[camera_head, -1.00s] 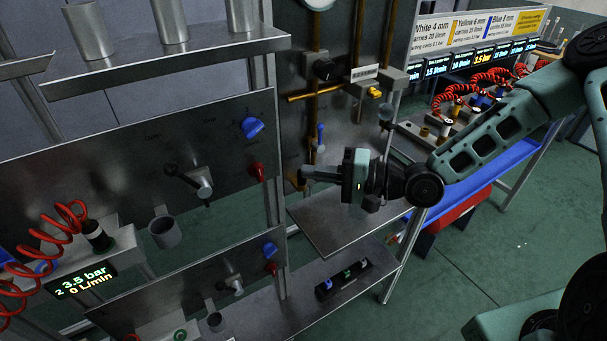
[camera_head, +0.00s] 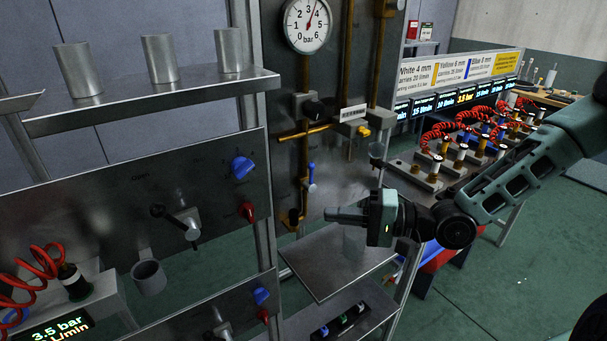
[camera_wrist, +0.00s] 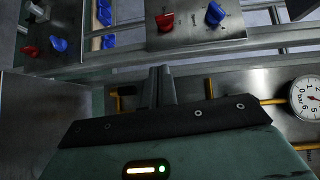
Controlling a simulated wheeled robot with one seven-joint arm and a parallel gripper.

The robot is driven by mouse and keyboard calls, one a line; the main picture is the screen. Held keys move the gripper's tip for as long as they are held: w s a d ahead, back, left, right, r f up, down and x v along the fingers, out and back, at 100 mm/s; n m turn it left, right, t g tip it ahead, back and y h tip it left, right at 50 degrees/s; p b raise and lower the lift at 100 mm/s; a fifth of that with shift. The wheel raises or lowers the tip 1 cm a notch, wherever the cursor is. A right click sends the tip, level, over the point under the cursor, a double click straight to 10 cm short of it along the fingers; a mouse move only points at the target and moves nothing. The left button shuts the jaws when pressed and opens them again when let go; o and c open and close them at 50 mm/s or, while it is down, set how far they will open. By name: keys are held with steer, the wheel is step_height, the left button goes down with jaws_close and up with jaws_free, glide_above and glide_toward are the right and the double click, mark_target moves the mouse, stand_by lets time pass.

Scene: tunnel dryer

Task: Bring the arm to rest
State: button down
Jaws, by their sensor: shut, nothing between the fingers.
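My gripper (camera_head: 332,215) is in the middle of the head view, at the end of my arm, which comes in from the right. Its fingers are shut with nothing between them and point left. They are in front of the panel with the brass pipes, above a grey metal shelf (camera_head: 330,262). In the wrist view the two fingers (camera_wrist: 160,72) are close together, with panels beyond them. No contact with the panel or shelf is visible.
A pressure gauge (camera_head: 308,24) tops the brass pipes (camera_head: 303,150). A blue-handled valve (camera_head: 311,175) is just above my fingers. A steel panel with blue (camera_head: 242,167) and red knobs stands left. A bench with red coiled hoses (camera_head: 450,130) is behind my arm. Green floor is open at right.

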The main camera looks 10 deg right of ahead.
steer(key=s+a+f+n+g+h+b, duration=0.2)
steer(key=s+f+n+g+h, duration=0.35)
steer(key=f+h, duration=0.4)
steer(key=s+a+r+n+g+h+b, duration=0.1)
steer(key=s+r+n+h, duration=0.1)
steer(key=s, duration=0.6)
steer(key=s+r+n+g+h+b, duration=0.1)
steer(key=s+r+n+h+b, duration=0.1)
steer(key=s+r, duration=0.5)
steer(key=shift+s+a+r+n+h, duration=0.25)
steer(key=shift+s+a+n+h, duration=0.1)
steer(key=shift+s+n+h, duration=0.75)
steer(key=shift+w+y, duration=0.2)
steer(key=shift+y, duration=0.05)
